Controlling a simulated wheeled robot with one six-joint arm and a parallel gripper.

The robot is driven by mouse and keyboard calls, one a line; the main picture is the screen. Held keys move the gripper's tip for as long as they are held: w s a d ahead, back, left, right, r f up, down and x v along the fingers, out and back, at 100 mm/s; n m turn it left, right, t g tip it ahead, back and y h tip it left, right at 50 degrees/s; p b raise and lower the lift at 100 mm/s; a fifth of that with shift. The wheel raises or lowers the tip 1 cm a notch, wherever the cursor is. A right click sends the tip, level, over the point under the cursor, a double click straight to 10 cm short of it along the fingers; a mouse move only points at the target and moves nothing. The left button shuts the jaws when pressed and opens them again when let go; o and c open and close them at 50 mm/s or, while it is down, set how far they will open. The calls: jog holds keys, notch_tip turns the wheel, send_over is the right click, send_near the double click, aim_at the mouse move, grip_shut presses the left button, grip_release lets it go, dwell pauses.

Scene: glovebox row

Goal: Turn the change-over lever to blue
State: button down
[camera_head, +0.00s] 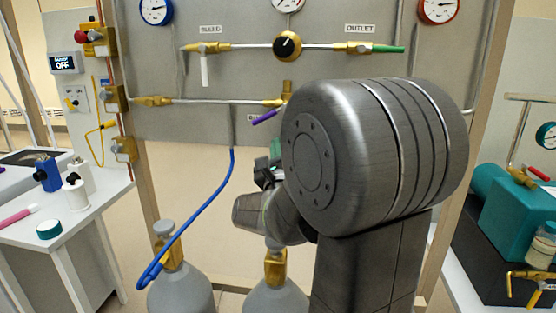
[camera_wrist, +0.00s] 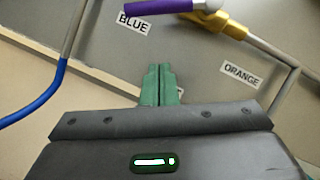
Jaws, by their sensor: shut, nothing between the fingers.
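The change-over lever has a purple handle (camera_head: 264,117) on a brass valve (camera_head: 283,98) on the lower pipe of the grey panel. In the head view the handle points down and left. The ORANGE label (camera_wrist: 241,74) is to the right, beside the pipe. My gripper (camera_wrist: 160,75) has green fingers, shut and empty, below the handle and apart from it. In the head view my arm hides most of the gripper and the panel right of the valve.
A blue hose (camera_head: 203,207) hangs from the panel at the left of my gripper. Two gas cylinders (camera_head: 181,289) stand below. A black knob (camera_head: 288,46) and a BLEED valve with white handle (camera_head: 204,70) are above the lever. A white table (camera_head: 92,221) is at left.

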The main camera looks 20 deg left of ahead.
aim_at(259, 121)
jog(key=shift+s+a+r+p, duration=0.1)
jog(key=shift+a+r+p, duration=0.2)
jog(key=shift+r, duration=0.35)
jog(key=shift+w+a+r+p, duration=0.1)
jog(key=shift+a+r, duration=0.35)
jog(key=shift+r, duration=0.2)
jog(key=shift+s+a+r+p, duration=0.1)
jog(key=shift+a+r+p, duration=0.2)
jog(key=shift+r, duration=0.35)
jog(key=shift+a+f+m+b, duration=0.15)
jog(key=shift+m+b, duration=0.15)
jog(key=shift+b, duration=0.45)
jog(key=shift+a+r+m+b, duration=0.1)
jog(key=shift+r+m+b, duration=0.1)
jog(key=shift+m+b, duration=0.15)
jog(key=shift+s+a+m+t+h+b, duration=0.15)
jog(key=shift+m+t+h+b, duration=0.3)
jog(key=shift+b, duration=0.35)
jog(key=m+h+b, duration=0.1)
jog(key=m+b, duration=0.1)
jog(key=a+r+m+t+h+b, duration=0.1)
jog(key=m+b, duration=0.1)
jog(key=r+m+h+b, duration=0.1)
jog(key=m+b, duration=0.2)
jog(key=shift+s+a+r+h, duration=0.15)
jog(key=shift+a+r+h, duration=0.1)
jog(key=shift+a+h, duration=0.1)
